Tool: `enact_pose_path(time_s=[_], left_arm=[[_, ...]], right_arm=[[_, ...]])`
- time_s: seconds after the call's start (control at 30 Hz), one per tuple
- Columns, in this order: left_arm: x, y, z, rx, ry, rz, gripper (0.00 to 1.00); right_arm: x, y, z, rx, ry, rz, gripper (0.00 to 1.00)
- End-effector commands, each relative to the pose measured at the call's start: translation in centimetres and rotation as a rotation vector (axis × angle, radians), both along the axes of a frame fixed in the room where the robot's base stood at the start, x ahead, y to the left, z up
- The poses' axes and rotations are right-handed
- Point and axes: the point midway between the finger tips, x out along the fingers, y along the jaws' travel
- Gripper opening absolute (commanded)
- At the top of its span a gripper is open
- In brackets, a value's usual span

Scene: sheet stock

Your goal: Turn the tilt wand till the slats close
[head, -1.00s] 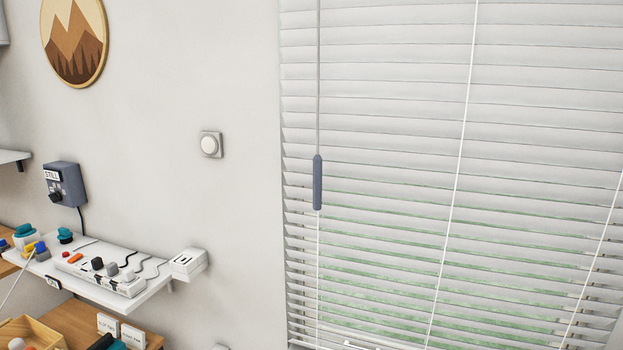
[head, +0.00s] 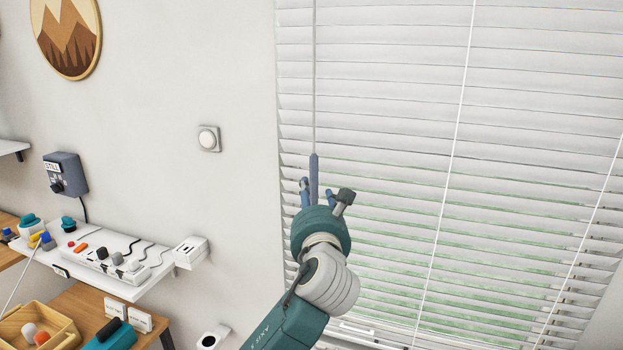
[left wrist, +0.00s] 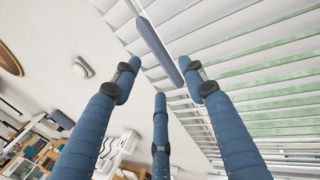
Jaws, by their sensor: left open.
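The tilt wand hangs at the left side of the blind as a thin grey rod with a thicker blue-grey handle (head: 314,172). The handle also shows in the left wrist view (left wrist: 159,48). The white slats (head: 390,120) look nearly flat together higher up, while green shows through gaps lower down. My left gripper (head: 317,188) is at the handle's lower end, its fingers spread around it in the head view. In the left wrist view its three blue fingers (left wrist: 158,85) are apart, with the handle beyond their tips; contact cannot be told. My right gripper is out of view.
A white shelf (head: 140,285) with a power strip and knobs juts from the wall at left. A wooden tray (head: 62,318) sits on the bench below. Thin white cords (head: 452,150) cross the slats.

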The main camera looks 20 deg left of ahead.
Motion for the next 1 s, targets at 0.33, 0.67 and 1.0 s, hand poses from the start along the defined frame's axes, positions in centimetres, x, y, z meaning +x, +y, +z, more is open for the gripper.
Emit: enact_pose_path(time_s=[0.33, 0.67, 1.0], left_arm=[[6.1, 2.3, 0.2, -0.002, 0.002, 0.000, 0.43], [8.1, 3.0, 0.0, -0.004, 0.000, -0.002, 0.43], [8.0, 3.0, -0.1, -0.004, 0.000, -0.002, 0.15]], right_arm=[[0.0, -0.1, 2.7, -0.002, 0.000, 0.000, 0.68], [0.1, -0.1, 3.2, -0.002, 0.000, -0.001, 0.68], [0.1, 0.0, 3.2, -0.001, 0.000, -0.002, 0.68]])
